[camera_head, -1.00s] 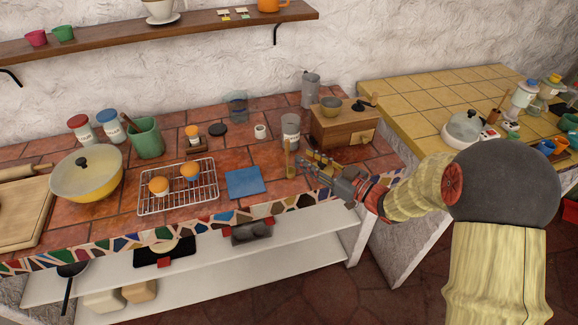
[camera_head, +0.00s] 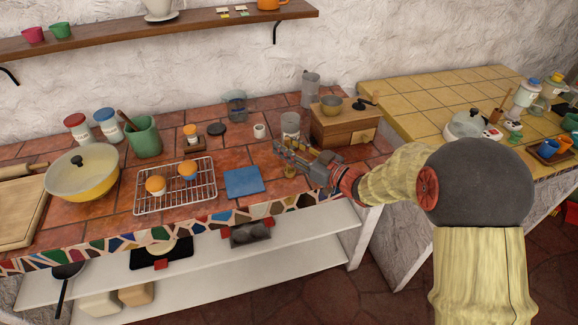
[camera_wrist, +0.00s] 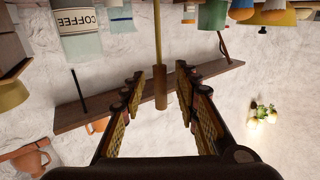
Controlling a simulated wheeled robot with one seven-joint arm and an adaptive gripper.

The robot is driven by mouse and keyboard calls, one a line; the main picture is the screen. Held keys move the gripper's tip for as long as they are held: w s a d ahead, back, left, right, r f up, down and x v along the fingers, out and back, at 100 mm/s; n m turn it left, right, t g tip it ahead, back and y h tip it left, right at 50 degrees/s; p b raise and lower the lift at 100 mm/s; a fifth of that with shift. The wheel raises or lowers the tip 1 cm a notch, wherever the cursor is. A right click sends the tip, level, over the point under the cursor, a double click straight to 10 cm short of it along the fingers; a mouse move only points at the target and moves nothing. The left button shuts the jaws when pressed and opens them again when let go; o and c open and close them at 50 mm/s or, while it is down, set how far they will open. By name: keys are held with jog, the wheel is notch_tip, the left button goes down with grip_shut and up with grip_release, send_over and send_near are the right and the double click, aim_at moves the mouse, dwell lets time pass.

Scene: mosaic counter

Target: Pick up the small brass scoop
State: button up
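In the wrist view the handle lies between the two fingers (camera_wrist: 158,92), with a gap visible on each side. In the head view the fingers hide the handle.
A glass jar (camera_head: 290,126) stands close behind my gripper, and a wooden grinder (camera_head: 343,124) stands behind my wrist. A blue cloth square (camera_head: 243,181) and a wire rack (camera_head: 175,199) lie to the left. The mosaic front edge (camera_head: 215,219) is near.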

jog(key=shift+c, duration=1.2)
grip_shut()
jog(key=shift+r, duration=0.1)
